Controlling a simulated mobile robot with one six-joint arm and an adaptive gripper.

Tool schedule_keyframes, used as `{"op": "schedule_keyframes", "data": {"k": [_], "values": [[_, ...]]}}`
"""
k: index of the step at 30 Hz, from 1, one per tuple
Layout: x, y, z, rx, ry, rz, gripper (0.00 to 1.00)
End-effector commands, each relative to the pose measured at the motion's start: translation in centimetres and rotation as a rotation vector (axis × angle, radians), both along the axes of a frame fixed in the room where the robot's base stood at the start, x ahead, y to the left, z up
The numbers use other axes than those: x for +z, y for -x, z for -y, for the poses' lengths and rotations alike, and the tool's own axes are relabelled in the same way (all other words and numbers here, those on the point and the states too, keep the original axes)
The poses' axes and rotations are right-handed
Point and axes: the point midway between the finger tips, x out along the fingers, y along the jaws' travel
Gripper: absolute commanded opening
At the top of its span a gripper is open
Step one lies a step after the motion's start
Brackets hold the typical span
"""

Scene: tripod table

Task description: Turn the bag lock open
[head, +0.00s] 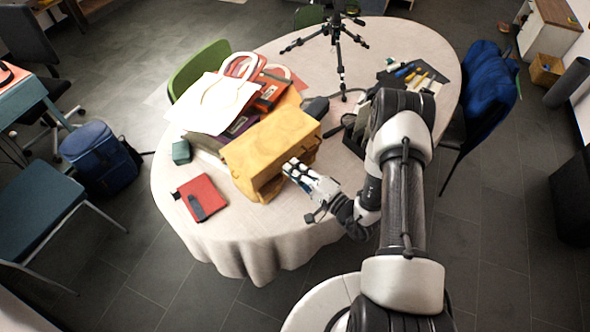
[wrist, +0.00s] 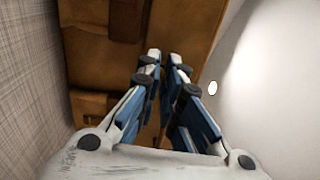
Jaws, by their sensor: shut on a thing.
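The tan-yellow leather bag (head: 262,150) stands on the table, and my gripper (head: 292,168) is at its near right side. In the wrist view the bag (wrist: 200,30) fills the upper middle, with a strap and a darker patch on its face. My gripper (wrist: 164,62) has its fingers close together against the bag. The lock does not show clearly; it is small and hidden between or behind the fingertips, so I cannot tell how it is turned.
The pale-clothed table (head: 400,45) also holds a red folder (head: 203,191), a small green box (head: 181,152), a red-and-white bag (head: 270,92), a black tripod (head: 338,50) and a dark tool tray (head: 412,75). The cloth in front of the bag is clear.

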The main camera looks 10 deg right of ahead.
Motion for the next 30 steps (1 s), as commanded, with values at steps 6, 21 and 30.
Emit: {"op": "schedule_keyframes", "data": {"k": [6,21,30], "values": [[-0.1,0.02,0.01,-0.001,0.03,0.018,0.0],[-0.08,0.01,0.02,-0.001,0.034,0.02,0.12],[-0.06,0.0,0.01,0.0,0.034,0.021,0.27]]}}
